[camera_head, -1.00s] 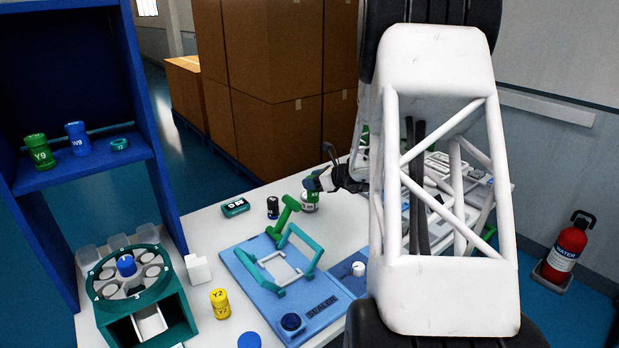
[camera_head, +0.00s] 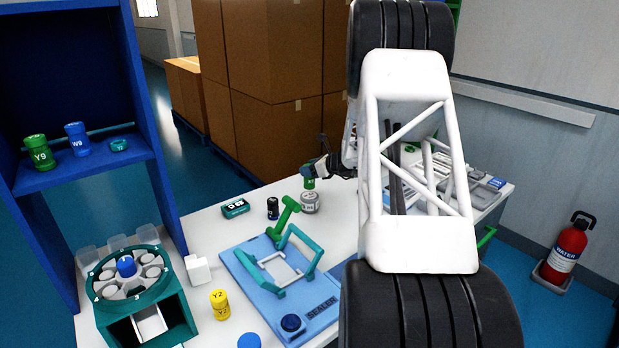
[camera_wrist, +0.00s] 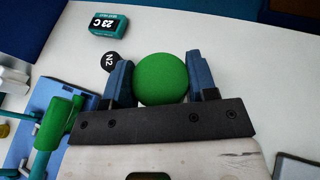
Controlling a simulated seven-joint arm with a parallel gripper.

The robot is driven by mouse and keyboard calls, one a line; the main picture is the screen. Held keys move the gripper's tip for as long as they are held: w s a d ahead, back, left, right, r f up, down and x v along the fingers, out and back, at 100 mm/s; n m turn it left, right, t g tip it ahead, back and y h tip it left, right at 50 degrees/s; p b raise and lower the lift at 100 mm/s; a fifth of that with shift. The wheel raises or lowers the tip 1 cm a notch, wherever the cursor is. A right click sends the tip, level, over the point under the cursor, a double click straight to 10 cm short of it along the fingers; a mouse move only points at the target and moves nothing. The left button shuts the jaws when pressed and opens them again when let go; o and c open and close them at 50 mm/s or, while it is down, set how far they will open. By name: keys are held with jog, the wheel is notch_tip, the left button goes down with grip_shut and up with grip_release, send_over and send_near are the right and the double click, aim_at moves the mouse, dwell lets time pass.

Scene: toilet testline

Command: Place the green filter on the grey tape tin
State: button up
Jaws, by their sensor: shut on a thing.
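The green filter (camera_wrist: 161,79) shows as a round green top between the two blue fingers of my gripper (camera_wrist: 160,84) in the wrist view. My gripper is shut on it. In the head view the green filter (camera_head: 309,183) is held just above the grey tape tin (camera_head: 310,203). I cannot tell whether the filter touches the tin's top. The tin stands on the white table and is hidden in the wrist view, below the filter.
A black N2 canister (camera_head: 273,208) stands close left of the tin, and a teal 23 C box (camera_head: 235,208) lies beyond it. A blue sealer (camera_head: 290,275) with a green handle (camera_head: 284,215) is in front. Grey trays with parts lie to the right (camera_head: 470,190).

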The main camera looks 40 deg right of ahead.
jog(key=shift+f, duration=1.75)
jog(key=shift+f, duration=0.1)
jog(key=o, duration=0.9)
jog(key=shift+o, duration=0.2)
jog(key=v, duration=1.2)
